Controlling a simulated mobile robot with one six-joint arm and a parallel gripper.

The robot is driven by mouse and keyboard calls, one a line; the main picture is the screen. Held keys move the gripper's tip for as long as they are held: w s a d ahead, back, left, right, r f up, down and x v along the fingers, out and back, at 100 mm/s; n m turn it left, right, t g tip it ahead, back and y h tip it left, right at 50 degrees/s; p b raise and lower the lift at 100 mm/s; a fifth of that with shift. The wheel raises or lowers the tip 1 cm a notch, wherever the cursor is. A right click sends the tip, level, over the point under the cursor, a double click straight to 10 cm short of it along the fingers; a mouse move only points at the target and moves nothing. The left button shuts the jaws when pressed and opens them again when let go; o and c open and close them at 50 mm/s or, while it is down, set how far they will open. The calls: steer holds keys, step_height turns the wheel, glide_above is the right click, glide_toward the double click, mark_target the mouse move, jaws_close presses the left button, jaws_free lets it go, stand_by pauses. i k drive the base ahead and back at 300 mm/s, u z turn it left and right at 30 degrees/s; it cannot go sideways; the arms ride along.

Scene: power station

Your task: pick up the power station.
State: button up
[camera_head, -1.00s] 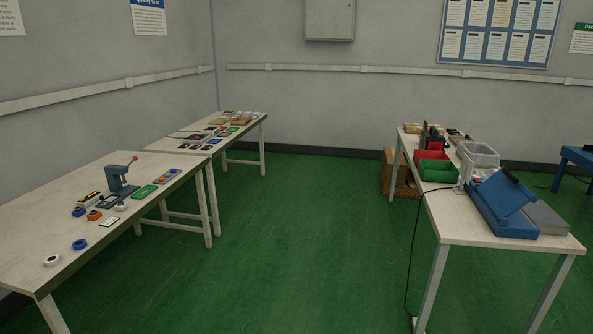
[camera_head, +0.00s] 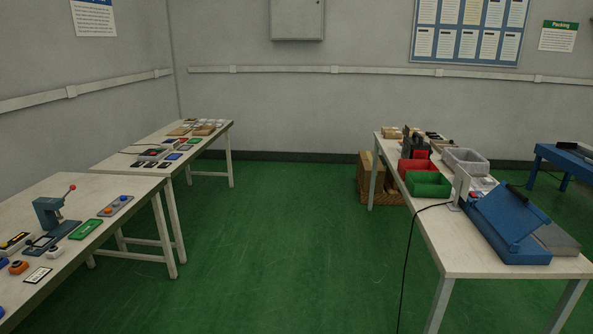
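I cannot single out a power station with certainty at this distance. A small grey box (camera_head: 153,153) with a dark cable lies on the far left table. A dark upright object (camera_head: 415,142) stands behind the red bin on the right table. Both are too small to identify. My gripper is not in view.
The right table (camera_head: 455,262) carries a red bin (camera_head: 417,166), a green bin (camera_head: 428,184) and a blue folding device (camera_head: 510,225). Green floor (camera_head: 285,240) between is clear.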

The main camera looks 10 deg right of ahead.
mark_target(413, 147)
steer(key=z, duration=0.35)
steer(key=i, duration=3.8)
steer(key=u, duration=0.05)
